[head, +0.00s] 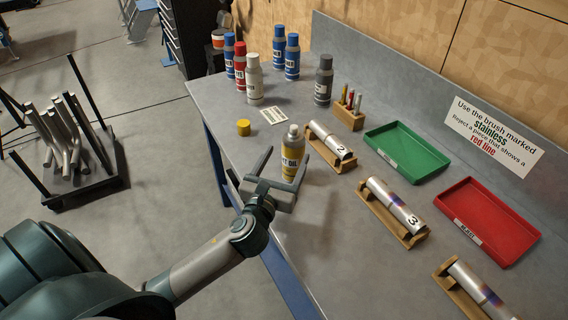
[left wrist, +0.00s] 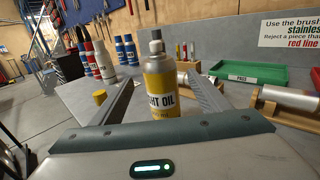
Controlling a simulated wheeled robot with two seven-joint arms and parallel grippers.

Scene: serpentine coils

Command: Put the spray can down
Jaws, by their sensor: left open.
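A spray can (head: 292,152) with a yellow label reading "...T OIL" and a grey top stands upright on the grey workbench (head: 335,258). It also shows in the left wrist view (left wrist: 160,88), between the two fingers. My left gripper (head: 284,168) is open around the lower part of the can. In the left wrist view gaps show between the can and both fingers (left wrist: 162,105). A yellow cap (head: 243,128) lies on the bench to the left of the can. My right gripper is in neither view.
Several spray cans (head: 254,80) stand at the back left. A small label card (head: 273,115) lies near them. Metal tubes on wooden cradles (head: 330,140), a brush block (head: 348,118), a green tray (head: 407,152) and a red tray (head: 487,222) are to the right.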

